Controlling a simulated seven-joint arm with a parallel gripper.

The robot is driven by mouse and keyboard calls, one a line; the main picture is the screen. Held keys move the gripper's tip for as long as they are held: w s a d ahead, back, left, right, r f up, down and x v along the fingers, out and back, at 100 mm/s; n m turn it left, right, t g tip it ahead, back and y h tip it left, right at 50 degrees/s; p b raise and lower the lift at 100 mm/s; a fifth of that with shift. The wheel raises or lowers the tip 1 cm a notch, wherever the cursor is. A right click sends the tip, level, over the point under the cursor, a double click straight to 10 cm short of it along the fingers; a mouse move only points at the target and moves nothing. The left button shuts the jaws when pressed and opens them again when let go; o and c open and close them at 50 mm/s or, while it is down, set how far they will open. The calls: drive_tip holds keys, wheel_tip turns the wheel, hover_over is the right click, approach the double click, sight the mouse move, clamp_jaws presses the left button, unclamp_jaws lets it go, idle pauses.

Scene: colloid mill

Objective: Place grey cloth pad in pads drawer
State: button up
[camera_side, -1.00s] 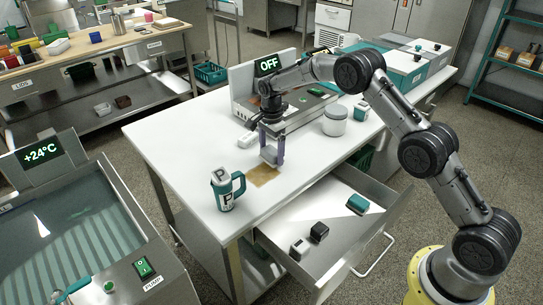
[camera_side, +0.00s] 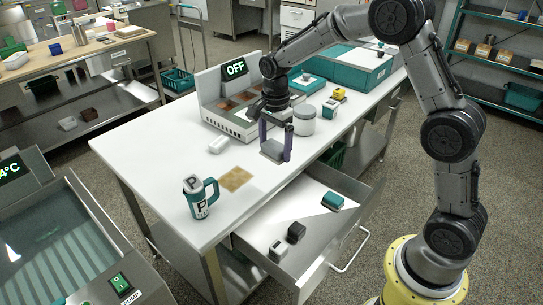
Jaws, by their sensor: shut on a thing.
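My gripper (camera_side: 275,150) points down over the white worktop, to the right of the brown stain (camera_side: 236,179). Its purple fingers are shut on the grey cloth pad (camera_side: 271,152), a small flat piece low between them. I cannot tell how far it is above the worktop. The pads drawer (camera_side: 262,227) is pulled open below the worktop's front edge, right of and nearer than my gripper. In it lie a teal block (camera_side: 333,202), a black block (camera_side: 296,232) and a grey-white block (camera_side: 278,250), with bare metal between them.
A teal-and-white mug (camera_side: 200,197) marked P stands near the worktop's front corner. A white piece (camera_side: 218,144) lies left of my gripper. The worktop's left part is clear.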

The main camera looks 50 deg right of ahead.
drive_tip(key=s+d+f, duration=0.4)
drive_tip(key=d+f, duration=0.2)
drive_tip(key=f, duration=0.3)
hover_over(318, 220)
drive_tip(key=shift+n, duration=0.3)
wheel_tip(318, 220, down, 16)
drive_tip(key=shift+s+r, duration=0.1)
drive_tip(key=shift+f, duration=2.2)
drive_tip(key=o, duration=0.9)
drive_tip(key=shift+f, duration=0.15)
drive_tip(key=shift+o, duration=0.4)
